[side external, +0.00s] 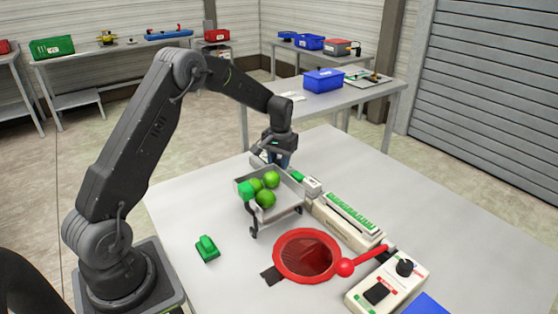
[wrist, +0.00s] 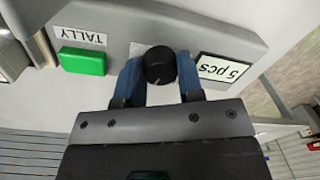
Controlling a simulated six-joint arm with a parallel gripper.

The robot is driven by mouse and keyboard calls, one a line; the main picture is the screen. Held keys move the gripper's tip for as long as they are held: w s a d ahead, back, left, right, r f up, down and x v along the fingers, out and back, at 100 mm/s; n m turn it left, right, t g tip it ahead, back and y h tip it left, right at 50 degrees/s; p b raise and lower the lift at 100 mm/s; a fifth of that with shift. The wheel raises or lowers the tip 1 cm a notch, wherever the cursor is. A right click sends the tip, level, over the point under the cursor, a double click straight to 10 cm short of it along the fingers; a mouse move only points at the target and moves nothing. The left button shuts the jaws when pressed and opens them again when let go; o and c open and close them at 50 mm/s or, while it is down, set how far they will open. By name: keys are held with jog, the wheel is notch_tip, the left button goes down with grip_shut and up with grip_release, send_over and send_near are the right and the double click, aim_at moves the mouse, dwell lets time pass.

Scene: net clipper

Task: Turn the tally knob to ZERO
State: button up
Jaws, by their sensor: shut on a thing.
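In the wrist view the tally knob (wrist: 160,62) is a round black dial with a thin pale mark on its face. It stands on a light grey panel (wrist: 215,40) between a green button (wrist: 82,61) under a "TALLY" label (wrist: 79,34) and a "5 pcs" plate (wrist: 219,70). My gripper (wrist: 158,76) is shut on the knob, one blue finger on each side. In the side view my gripper (side external: 280,160) points down behind the tray, and the knob is hidden there. I see no ZERO mark.
A grey tray (side external: 284,211) of green balls (side external: 266,199) stands right in front of my gripper. Nearby are a red ring with netting (side external: 307,255), a red-knobbed lever (side external: 345,267), a control box (side external: 388,285) and a green piece (side external: 207,248).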

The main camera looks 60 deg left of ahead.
jog(key=shift+m, duration=2.1)
jog(key=o, duration=0.9)
jog(key=r, duration=1.4)
jog(key=shift+d, duration=0.3)
